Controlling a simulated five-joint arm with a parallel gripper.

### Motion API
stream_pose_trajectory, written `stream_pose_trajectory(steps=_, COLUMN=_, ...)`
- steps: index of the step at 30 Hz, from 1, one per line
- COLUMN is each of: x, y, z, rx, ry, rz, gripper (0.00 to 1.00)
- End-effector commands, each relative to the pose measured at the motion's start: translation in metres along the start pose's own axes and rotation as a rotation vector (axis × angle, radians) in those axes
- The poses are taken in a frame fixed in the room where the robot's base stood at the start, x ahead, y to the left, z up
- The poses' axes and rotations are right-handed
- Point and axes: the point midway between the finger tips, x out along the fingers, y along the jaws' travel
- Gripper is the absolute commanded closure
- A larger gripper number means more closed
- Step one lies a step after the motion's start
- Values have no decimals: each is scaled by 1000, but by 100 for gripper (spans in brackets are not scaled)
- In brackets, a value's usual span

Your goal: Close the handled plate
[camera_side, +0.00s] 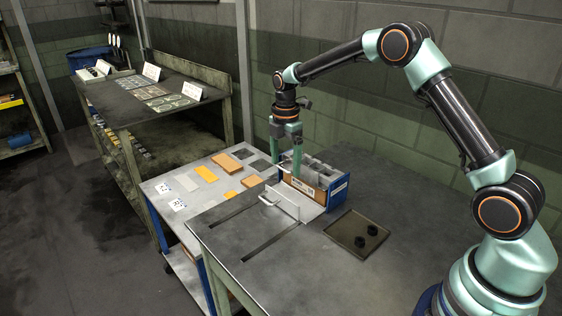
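The handled plate (287,206) is a light metal plate with a bar handle (268,200) on its left side. It stands in front of the bolt former (338,190), a blue and brown box with grey blocks inside. A gap of pale base shows between the plate and the box. My gripper (288,170) points down at the box's left end, behind and above the plate. Its two fingers look apart, with nothing visible between them. The fingertips are small, and I cannot tell whether they touch anything.
A shallow tray (342,231) with two black round parts (366,235) lies right of the former. Two dark slots (270,243) run along the table's left side. A side table (180,188) holds orange and grey pieces. The table's front is clear.

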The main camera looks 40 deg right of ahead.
Motion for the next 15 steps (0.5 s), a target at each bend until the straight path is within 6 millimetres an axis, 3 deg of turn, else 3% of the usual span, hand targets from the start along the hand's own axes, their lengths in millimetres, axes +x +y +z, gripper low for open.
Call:
stream_pose_trajectory(steps=8, x=-9, y=2, z=-1, rx=-3, ry=-1, rz=6, gripper=10)
stream_pose_trajectory(steps=15, x=-52, y=2, z=-1, rx=-2, ry=-1, rz=9, gripper=10)
